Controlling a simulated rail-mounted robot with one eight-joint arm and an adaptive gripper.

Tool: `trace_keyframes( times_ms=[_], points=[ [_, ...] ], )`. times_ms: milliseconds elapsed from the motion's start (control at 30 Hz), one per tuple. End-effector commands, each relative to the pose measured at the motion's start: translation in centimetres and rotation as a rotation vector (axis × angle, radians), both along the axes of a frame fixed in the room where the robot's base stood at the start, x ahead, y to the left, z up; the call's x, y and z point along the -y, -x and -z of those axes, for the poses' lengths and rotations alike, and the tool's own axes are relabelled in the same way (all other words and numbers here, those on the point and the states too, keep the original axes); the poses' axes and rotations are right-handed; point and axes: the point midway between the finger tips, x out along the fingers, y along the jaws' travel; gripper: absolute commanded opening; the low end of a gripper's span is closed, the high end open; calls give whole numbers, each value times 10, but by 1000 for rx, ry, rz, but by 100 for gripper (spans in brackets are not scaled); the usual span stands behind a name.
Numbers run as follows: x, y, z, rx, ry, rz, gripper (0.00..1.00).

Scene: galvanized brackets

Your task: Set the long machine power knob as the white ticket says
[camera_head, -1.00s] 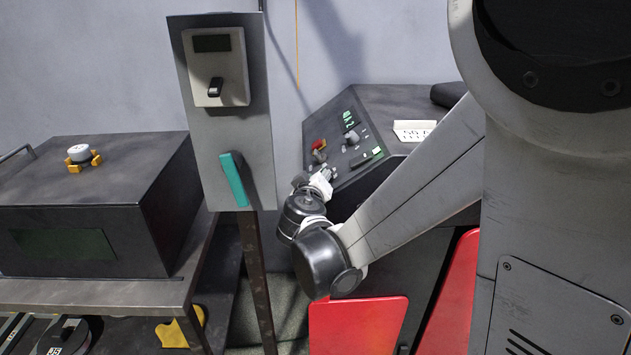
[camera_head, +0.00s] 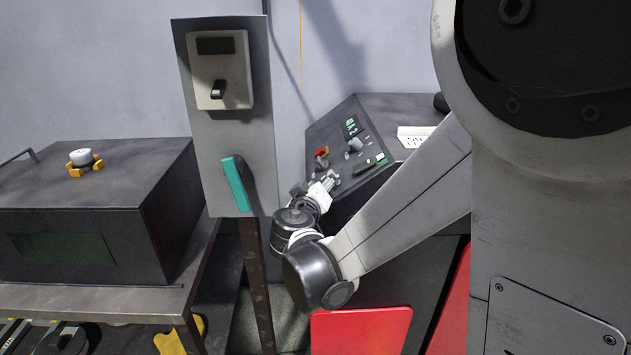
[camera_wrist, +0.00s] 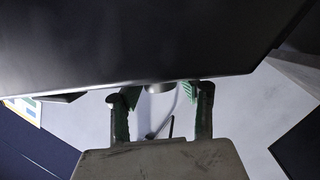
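The dark machine (camera_head: 400,104) has a sloped panel with a green display (camera_head: 350,128), a grey knob (camera_head: 354,145) and a red knob (camera_head: 321,152). I cannot tell which control is the power knob. The white ticket (camera_head: 413,134) stands at the panel's right; its writing is too small to read. My gripper (camera_head: 330,180) is at the panel's lower left edge, near the red knob. In the wrist view my gripper (camera_wrist: 161,108) has its two fingers apart, with no object clearly held between them. A dark surface fills the top of that view.
A grey post panel (camera_head: 228,150) with a switch box (camera_head: 219,68) and a teal handle (camera_head: 236,184) stands just left of my gripper. A dark box (camera_head: 90,205) with a white and yellow knob (camera_head: 83,158) sits on a bench at left. Red panels (camera_head: 360,330) are below.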

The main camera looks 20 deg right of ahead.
Motion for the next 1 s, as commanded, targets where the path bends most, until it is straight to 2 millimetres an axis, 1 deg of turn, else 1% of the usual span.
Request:
trace_keyframes(
  times_ms=[33,67,100,333,467,567,800,1000],
  points=[
    [0,0,0,0,0,0,46],
    [0,0,0,0,1,-1,50],
    [0,-1,0,0,1,-1,51],
    [-1,0,-1,1,2,-2,51],
    [-5,6,-2,1,3,-4,51],
    [-12,18,-4,1,3,-4,51],
    [-36,61,-11,0,3,-7,51],
    [-50,88,-15,0,2,-5,51]
  ],
)
